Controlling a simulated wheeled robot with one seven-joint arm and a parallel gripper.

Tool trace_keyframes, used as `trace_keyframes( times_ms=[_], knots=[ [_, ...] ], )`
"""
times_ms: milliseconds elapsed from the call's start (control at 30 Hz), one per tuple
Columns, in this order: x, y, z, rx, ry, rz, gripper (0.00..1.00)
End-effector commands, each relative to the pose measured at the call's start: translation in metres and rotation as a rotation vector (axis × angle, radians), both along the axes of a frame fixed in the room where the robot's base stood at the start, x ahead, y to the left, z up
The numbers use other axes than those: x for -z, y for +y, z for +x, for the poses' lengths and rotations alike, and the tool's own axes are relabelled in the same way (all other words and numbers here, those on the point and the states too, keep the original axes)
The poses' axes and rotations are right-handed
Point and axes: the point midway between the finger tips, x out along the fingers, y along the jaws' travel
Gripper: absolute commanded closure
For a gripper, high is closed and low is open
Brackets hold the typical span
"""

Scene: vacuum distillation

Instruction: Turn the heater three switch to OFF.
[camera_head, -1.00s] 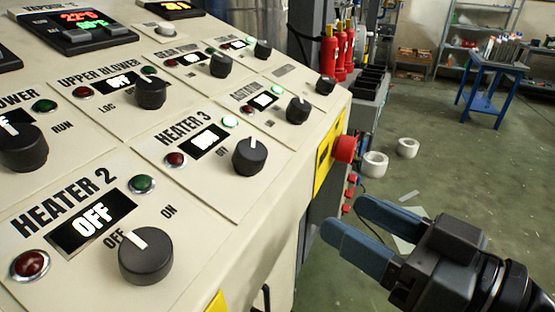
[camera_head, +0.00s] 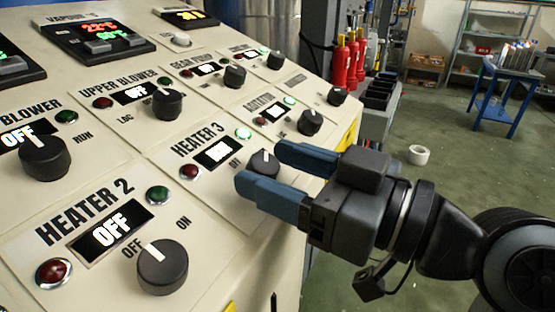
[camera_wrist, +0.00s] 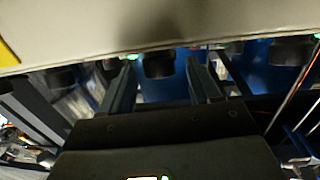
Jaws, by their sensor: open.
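The heater 3 switch (camera_head: 264,162) is a black round knob with a white pointer mark, on the sloped cream panel in the head view. Its small display (camera_head: 218,152) is lit but too washed out to read. The green lamp (camera_head: 243,133) above it glows and the red lamp (camera_head: 189,171) is dark. My gripper (camera_head: 258,172) is open and empty, its two blue-grey fingers pointing at the knob and hiding its lower right part. In the wrist view a black knob (camera_wrist: 159,65) shows between the open fingers (camera_wrist: 163,84). I cannot tell whether they touch it.
The heater 2 knob (camera_head: 162,267) is close by at the lower left, its display reading OFF. The agitator knob (camera_head: 310,122) is just beyond my fingers. The upper blower knob (camera_head: 167,104) is further left. Open floor lies right of the panel.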

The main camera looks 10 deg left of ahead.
Motion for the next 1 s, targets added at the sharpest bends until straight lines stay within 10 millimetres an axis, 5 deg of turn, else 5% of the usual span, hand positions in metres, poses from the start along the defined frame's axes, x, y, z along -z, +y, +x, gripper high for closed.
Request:
trace_keyframes(
  times_ms=[333, 900, 1000],
  knots=[
    [0.0006, 0.0048, 0.0024, 0.001, 0.0, -0.001, 0.38],
    [0.0005, 0.0045, 0.0024, 0.001, 0.0, 0.0, 0.91],
    [0.0006, 0.0045, 0.0025, 0.001, 0.0, 0.0, 0.94]
  ],
)
